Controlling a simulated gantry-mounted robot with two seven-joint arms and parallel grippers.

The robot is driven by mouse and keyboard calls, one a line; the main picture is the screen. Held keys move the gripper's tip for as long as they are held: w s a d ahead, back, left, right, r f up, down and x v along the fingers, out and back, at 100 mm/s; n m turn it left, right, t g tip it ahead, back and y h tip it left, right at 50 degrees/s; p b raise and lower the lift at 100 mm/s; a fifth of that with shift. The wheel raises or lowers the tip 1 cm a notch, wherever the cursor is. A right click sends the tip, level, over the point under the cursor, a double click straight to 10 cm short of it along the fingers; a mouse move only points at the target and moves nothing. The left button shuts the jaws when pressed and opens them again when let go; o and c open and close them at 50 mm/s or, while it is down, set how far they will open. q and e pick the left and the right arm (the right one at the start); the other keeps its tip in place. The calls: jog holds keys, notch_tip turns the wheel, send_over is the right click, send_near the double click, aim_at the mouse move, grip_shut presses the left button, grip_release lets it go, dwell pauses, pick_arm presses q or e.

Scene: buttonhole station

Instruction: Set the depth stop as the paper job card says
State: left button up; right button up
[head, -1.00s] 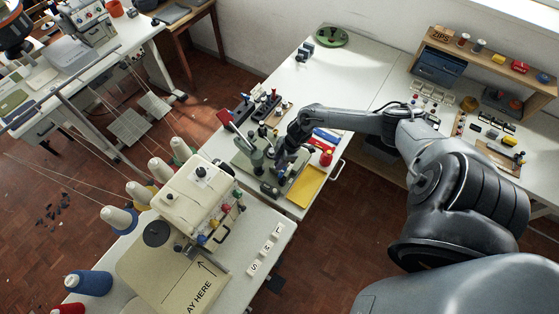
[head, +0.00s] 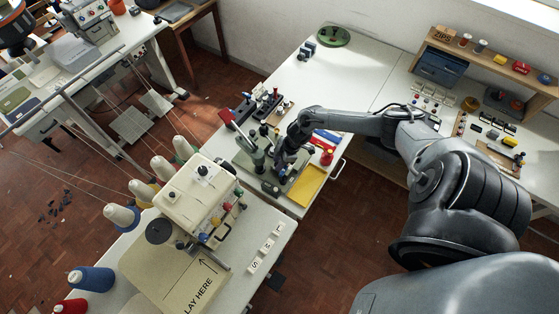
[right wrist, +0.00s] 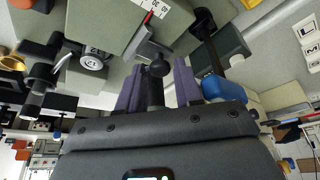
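A green press-like fixture (head: 247,158) stands on the white table in the head view, with my right gripper (head: 287,165) down over its right side. In the right wrist view, a round dark knob (right wrist: 158,68) on a stem lies between the two purple fingers of my right gripper (right wrist: 157,84). The fingers are apart, and I see no clear grip on the knob. Beyond it, a red pointer (right wrist: 148,18) lies by a white lettered strip (right wrist: 158,8); its full text is unreadable. I cannot pick out the job card. My left gripper is out of view.
A yellow tray (head: 306,186) and a red spool (head: 327,157) are right of the fixture. A cream sewing machine (head: 192,198) stands in front, with letter blocks (head: 266,246) beside it.

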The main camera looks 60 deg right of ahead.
jog(key=shift+r, duration=0.1)
jog(key=p+v, duration=0.1)
jog(key=v, duration=0.9)
jog(key=shift+r, duration=0.3)
jog(key=shift+s, duration=0.1)
